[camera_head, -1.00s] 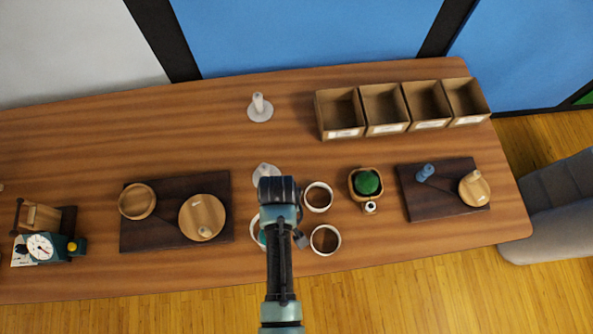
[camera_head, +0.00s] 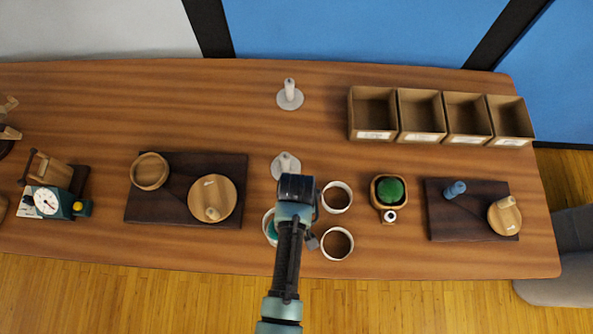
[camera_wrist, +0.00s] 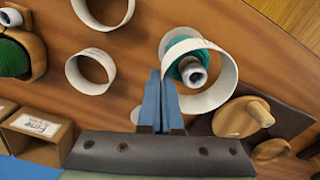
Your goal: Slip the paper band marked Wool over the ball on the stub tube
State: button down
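A white paper band (camera_wrist: 229,82) stands at my fingertips in the wrist view; any marking on it is not readable. A teal ball (camera_wrist: 178,63) on a grey stub tube (camera_wrist: 194,74) shows through its opening. I cannot tell whether the band is around the ball or just above it. My gripper (camera_wrist: 165,75) has its two blue fingers close together at the band's left wall, apparently shut on it. In the head view my arm hides part of the band (camera_head: 267,216) and the ball (camera_head: 271,231).
Two other white bands (camera_head: 337,185) (camera_head: 338,258) stand to the right. A green ball (camera_head: 390,190) sits in a wooden holder (camera_head: 377,203). An empty grey stand (camera_head: 285,165) is just behind my gripper. Open boxes (camera_head: 374,134) line the back right. Dark boards (camera_head: 136,207) (camera_head: 455,226) lie either side.

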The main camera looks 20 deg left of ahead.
jog(key=shift+f+b, duration=0.85)
jog(key=shift+f, duration=0.75)
jog(key=shift+s+f, duration=0.15)
jog(key=shift+f, duration=0.2)
jog(key=shift+w, duration=0.2)
jog(key=c, duration=1)
grip_release()
jog(key=shift+r, duration=0.1)
notch_tip(320, 180, up, 13)
jog(key=shift+f, duration=0.1)
